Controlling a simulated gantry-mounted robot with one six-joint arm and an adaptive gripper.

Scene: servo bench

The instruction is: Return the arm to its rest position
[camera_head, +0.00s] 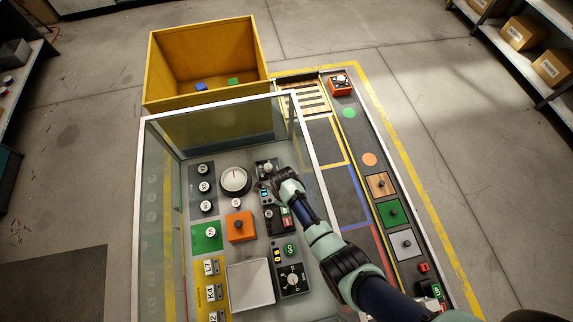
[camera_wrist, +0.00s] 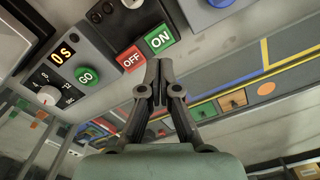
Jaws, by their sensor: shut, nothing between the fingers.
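My gripper (camera_head: 268,183) is over the panel inside the clear-walled case, between the round white dial and the wall at the right. In the wrist view the two dark fingers (camera_wrist: 158,66) are together with nothing between them. In that view the red OFF button (camera_wrist: 131,59) and green ON button (camera_wrist: 160,39) show just beyond the fingertips; I cannot tell whether they touch. My arm reaches in from the lower right of the head view and hides part of the panel and the case's right side.
The case rim (camera_head: 309,150) runs close to my arm. A yellow bin (camera_head: 205,98) stands behind. Open floor (camera_head: 390,60) lies at the upper right.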

